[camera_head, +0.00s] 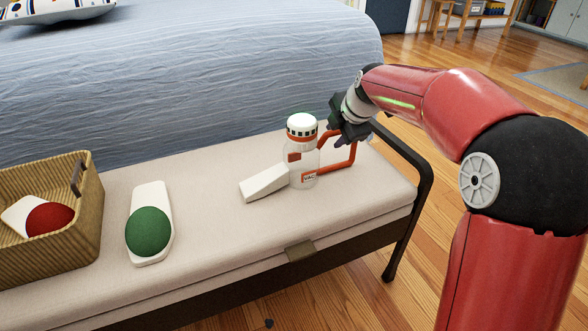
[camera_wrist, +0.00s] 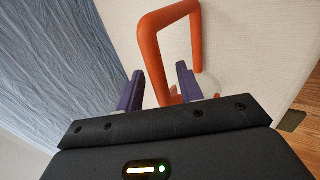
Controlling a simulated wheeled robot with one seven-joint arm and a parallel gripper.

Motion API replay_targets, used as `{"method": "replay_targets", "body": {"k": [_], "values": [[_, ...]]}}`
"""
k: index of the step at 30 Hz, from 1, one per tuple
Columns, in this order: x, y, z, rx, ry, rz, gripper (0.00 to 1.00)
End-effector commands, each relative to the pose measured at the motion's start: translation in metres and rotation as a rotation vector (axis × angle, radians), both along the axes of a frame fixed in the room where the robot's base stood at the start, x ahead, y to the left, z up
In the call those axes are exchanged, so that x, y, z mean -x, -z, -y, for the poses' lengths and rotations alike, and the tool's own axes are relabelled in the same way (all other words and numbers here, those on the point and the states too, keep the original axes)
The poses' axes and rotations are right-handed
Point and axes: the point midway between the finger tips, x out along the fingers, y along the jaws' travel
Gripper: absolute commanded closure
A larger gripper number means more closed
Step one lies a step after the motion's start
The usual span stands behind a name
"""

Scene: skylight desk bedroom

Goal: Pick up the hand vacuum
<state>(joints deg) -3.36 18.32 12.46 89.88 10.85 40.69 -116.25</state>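The hand vacuum (camera_head: 303,158) stands on the bench cushion in the head view. It has a clear body, a white cap, a white nozzle (camera_head: 265,183) pointing left, a VAC label and an orange loop handle (camera_head: 352,153) on its right. My gripper (camera_head: 345,132) is at the upper part of the handle, partly hiding it. In the wrist view the orange handle (camera_wrist: 168,20) rises beyond my fingers, and part of it shows in the gap between them. The two purple fingers of my gripper (camera_wrist: 159,70) are apart. I cannot tell whether either finger touches the handle.
A green and white object (camera_head: 150,228) lies on the bench (camera_head: 215,215) left of the vacuum. A wicker basket (camera_head: 85,215) at the far left holds a red and white object (camera_head: 48,217). The bed (camera_head: 190,85) is behind. A dark metal bench rail (camera_head: 424,160) curves at the right end.

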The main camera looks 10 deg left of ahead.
Motion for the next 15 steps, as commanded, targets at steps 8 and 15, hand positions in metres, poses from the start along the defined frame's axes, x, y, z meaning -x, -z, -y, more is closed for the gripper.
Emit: {"method": "replay_targets", "body": {"k": [8, 15], "values": [[0.0003, -0.0004, 0.0003, 0.000, 0.001, 0.000, 0.89], [0.0003, -0.0005, 0.0003, 0.000, 0.001, 0.000, 1.00]]}}
